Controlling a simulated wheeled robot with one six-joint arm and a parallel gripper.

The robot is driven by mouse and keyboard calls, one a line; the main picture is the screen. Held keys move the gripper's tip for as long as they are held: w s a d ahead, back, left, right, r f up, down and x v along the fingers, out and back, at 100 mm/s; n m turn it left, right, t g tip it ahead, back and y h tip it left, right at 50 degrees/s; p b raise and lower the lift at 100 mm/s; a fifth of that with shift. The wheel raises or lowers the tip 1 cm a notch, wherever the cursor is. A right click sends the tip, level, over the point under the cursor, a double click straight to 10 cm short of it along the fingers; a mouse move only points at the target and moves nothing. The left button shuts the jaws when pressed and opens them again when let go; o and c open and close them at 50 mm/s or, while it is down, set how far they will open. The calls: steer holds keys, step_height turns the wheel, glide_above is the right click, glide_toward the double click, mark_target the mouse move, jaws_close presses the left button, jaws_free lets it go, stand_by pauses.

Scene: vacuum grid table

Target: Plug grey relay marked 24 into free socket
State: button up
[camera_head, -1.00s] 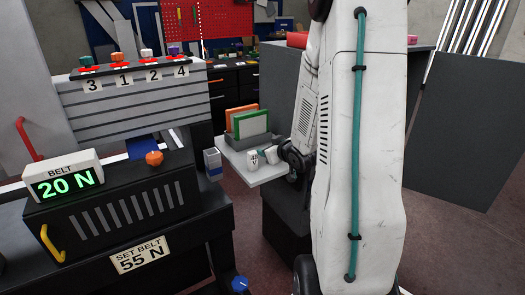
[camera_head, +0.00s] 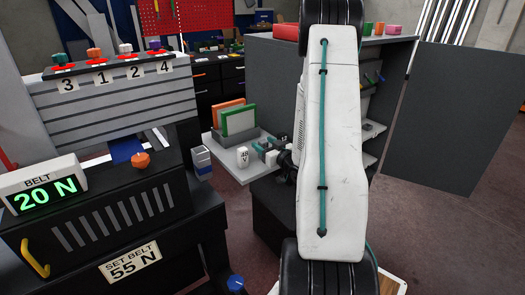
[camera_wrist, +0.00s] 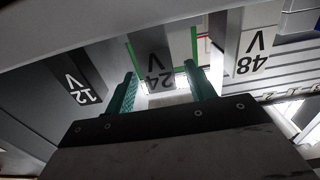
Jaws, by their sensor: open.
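The grey relay marked 24 V (camera_wrist: 154,50) shows in the middle of the wrist view, its label between my two teal fingers. My gripper (camera_wrist: 158,78) is open, with a gap on either side of the relay. A relay marked 12 V (camera_wrist: 80,80) stands to the left and one marked 48 V (camera_wrist: 250,50) to the right. In the head view my gripper (camera_head: 268,150) is over the pale side shelf (camera_head: 215,145), beside a white-looking marked relay (camera_head: 243,157). My arm hides part of the shelf. I cannot make out a free socket.
Orange and green boards (camera_head: 240,120) stand in a grey holder behind the relays. A grey cabinet (camera_head: 270,75) with an open door (camera_head: 465,115) is at the right. The belt machine (camera_head: 110,215), reading 20 N, stands at the left, with numbered knobs (camera_head: 98,54) above.

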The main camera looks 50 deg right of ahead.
steer(key=x, duration=0.3)
steer(key=shift+s+a, duration=0.1)
steer(key=c, duration=1.1)
steer(key=shift+o, duration=0.2)
steer(key=shift+r, duration=0.1)
